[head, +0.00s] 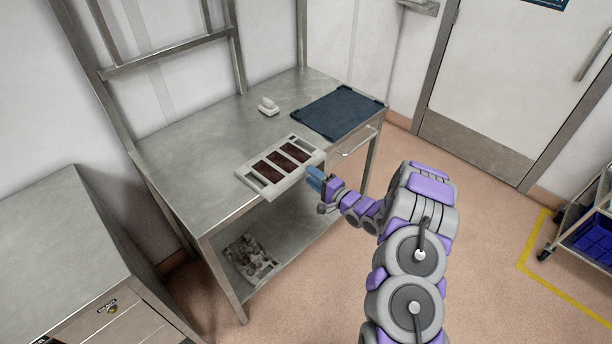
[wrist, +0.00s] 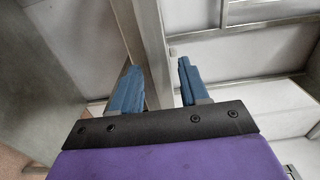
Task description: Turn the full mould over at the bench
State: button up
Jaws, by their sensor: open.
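The mould (head: 298,174) is a pale flat tray with dark brown filling in its compartments. It lies flat on the steel bench (head: 190,150), near the front edge, with its filled side up. My gripper (head: 315,179) has blue fingers and is just off the mould's right front side, by the bench edge. In the wrist view my gripper (wrist: 158,68) is open, its two blue fingers apart. A pale bar runs between and beyond the fingers; I cannot tell whether it is the mould or part of the bench. I see no contact with the mould.
A dark blue mat (head: 338,111) lies at the bench's right end. A small white handled object (head: 268,106) stands behind the mould. A lower shelf (head: 290,235) holds a pan of mottled pieces (head: 248,258).

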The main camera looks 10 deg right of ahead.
jog(key=shift+d+x, duration=0.25)
jog(key=shift+x, duration=1.25)
jog(key=shift+w, duration=0.15)
jog(key=shift+a, duration=0.3)
jog(key=shift+c, duration=1.4)
jog(key=shift+d, duration=0.1)
jog(key=shift+c, duration=0.6)
jog(key=shift+d, duration=0.1)
jog(key=shift+c, duration=1.2)
grip_shut()
